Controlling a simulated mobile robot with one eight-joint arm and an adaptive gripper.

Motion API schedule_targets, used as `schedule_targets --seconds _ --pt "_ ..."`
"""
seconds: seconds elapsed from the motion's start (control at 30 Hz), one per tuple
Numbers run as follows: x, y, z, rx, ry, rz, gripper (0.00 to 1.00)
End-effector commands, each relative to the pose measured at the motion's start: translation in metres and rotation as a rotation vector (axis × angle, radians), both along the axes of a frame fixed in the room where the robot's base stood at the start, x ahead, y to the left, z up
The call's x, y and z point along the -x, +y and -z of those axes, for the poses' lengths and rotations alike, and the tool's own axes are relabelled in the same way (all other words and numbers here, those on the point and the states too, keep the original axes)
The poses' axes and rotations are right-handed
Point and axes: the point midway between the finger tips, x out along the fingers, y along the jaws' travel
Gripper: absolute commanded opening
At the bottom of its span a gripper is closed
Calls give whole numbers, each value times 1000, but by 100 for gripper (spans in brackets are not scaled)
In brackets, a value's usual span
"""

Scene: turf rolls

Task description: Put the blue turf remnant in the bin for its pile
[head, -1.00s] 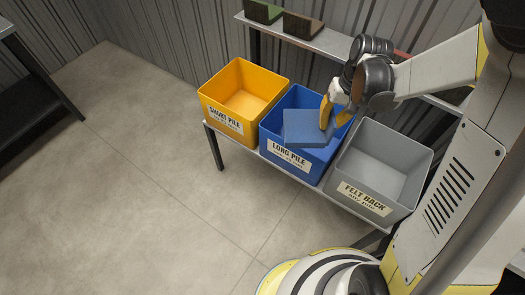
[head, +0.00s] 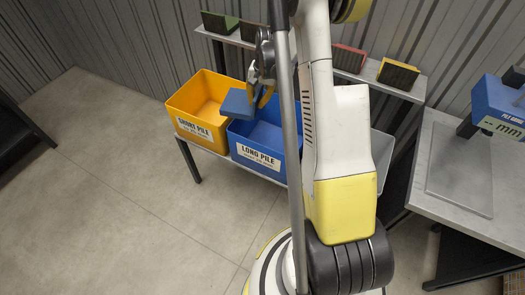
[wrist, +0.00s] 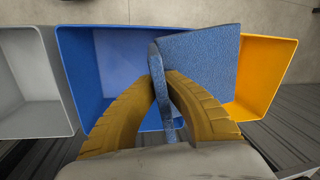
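The blue turf remnant (head: 238,104) is a flat square pad. My gripper (head: 262,92) is shut on its edge and holds it above the bins. In the wrist view the remnant (wrist: 202,62) hangs between the two yellow fingers (wrist: 161,84), over the border of the blue and yellow bins. The yellow bin (head: 180,103) is labelled SHORT PILE. The blue bin (head: 258,155), labelled LONG PILE, stands to its right. The grey bin (head: 384,152) is mostly hidden behind my arm; it also shows in the wrist view (wrist: 38,75).
A shelf (head: 235,40) behind the bins carries several turf samples, among them green (head: 220,22), red (head: 348,58) and yellow (head: 397,72) ones. A blue gauge (head: 497,105) marked PILE and MM stands on a table (head: 425,175) at right. Floor at left is clear.

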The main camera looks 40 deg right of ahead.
Motion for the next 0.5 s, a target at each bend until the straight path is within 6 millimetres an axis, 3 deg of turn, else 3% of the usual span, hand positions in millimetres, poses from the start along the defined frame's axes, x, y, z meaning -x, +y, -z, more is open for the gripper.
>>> schedule_targets --seconds 0.03,0.1,0.2,0.37,0.5 --pt "2 -20 5 0 -1 59 0" --pt "4 -42 11 -1 0 132 0" --pt "7 -64 17 -2 0 205 0" --pt "9 -78 33 -2 -1 251 0" --pt "9 -78 71 -1 -2 253 0"
